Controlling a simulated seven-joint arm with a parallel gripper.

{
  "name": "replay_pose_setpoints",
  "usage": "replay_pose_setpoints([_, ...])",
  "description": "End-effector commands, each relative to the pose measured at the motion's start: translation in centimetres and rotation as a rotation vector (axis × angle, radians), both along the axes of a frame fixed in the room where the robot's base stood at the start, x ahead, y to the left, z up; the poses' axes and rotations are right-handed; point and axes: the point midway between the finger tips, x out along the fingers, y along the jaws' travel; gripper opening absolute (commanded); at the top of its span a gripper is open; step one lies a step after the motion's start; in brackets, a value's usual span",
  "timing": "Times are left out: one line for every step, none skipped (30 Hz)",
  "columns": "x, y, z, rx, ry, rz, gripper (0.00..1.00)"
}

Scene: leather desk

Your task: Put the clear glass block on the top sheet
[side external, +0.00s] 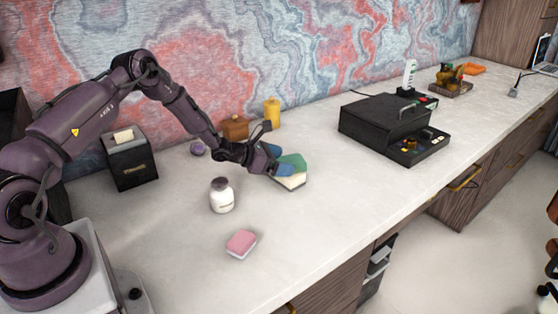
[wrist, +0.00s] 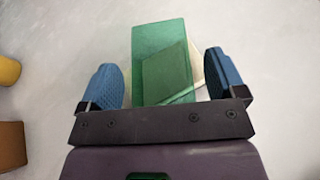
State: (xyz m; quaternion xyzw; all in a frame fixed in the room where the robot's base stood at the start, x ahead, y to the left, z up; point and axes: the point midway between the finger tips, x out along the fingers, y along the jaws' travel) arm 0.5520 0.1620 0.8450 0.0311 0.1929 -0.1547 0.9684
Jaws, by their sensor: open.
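A green, see-through-looking block (wrist: 160,42) is the only glass-like block I can make out; it looks green rather than clear. It also shows in the side view (side external: 294,161). It sits over a cream-white stack of sheets (side external: 292,183), whose pale edge (wrist: 208,84) shows beside it in the wrist view. The block looks turned relative to the stack. My gripper (wrist: 165,77) is open, its blue fingers on either side of the block with gaps visible. In the side view my gripper (side external: 272,168) is low at the stack. The block's underside and its contact with the sheets are hidden.
A white jar with a dark lid (side external: 221,196) stands left of my gripper, and a pink pad (side external: 241,243) lies in front. A yellow bottle (side external: 272,113) and brown box (side external: 235,128) stand behind. A black case (side external: 382,117) is to the right.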

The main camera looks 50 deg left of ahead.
Motion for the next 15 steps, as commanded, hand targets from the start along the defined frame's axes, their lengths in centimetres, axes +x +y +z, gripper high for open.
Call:
replay_pose_setpoints([0.0, 0.0, 0.1, 0.0, 0.0, 0.0, 0.89])
replay_pose_setpoints([0.0, 0.0, 0.2, 0.001, 0.0, 0.0, 0.89])
replay_pose_setpoints([0.0, 0.0, 0.4, 0.001, 0.0, 0.0, 0.89])
replay_pose_setpoints([-0.3, 0.2, 0.5, 0.0, 0.001, 0.001, 0.89])
replay_pose_setpoints([-0.6, 0.3, 0.6, 0.0, 0.001, 0.001, 0.89])
replay_pose_setpoints([-1.1, 0.5, 0.8, 0.0, 0.001, 0.002, 0.89])
replay_pose_setpoints([-1.6, 0.6, 1.0, 0.0, 0.002, 0.003, 0.89])
replay_pose_setpoints([-2.1, 0.8, 1.2, 0.0, 0.002, 0.003, 0.89])
replay_pose_setpoints([-2.8, 1.0, 1.6, 0.0, 0.001, 0.004, 0.89])
replay_pose_setpoints([-3.4, 1.2, 1.9, 0.001, 0.001, 0.003, 0.89])
replay_pose_setpoints([-4.0, 1.5, 2.1, 0.0, 0.001, 0.004, 0.89])
replay_pose_setpoints([-4.8, 1.7, 2.5, 0.0, 0.001, 0.004, 0.89])
replay_pose_setpoints([-5.4, 1.9, 2.7, 0.0, 0.001, 0.004, 0.89])
replay_pose_setpoints([-6.0, 2.1, 3.0, 0.001, 0.001, 0.004, 0.89])
replay_pose_setpoints([-6.7, 2.3, 3.3, 0.001, 0.001, 0.003, 0.89])
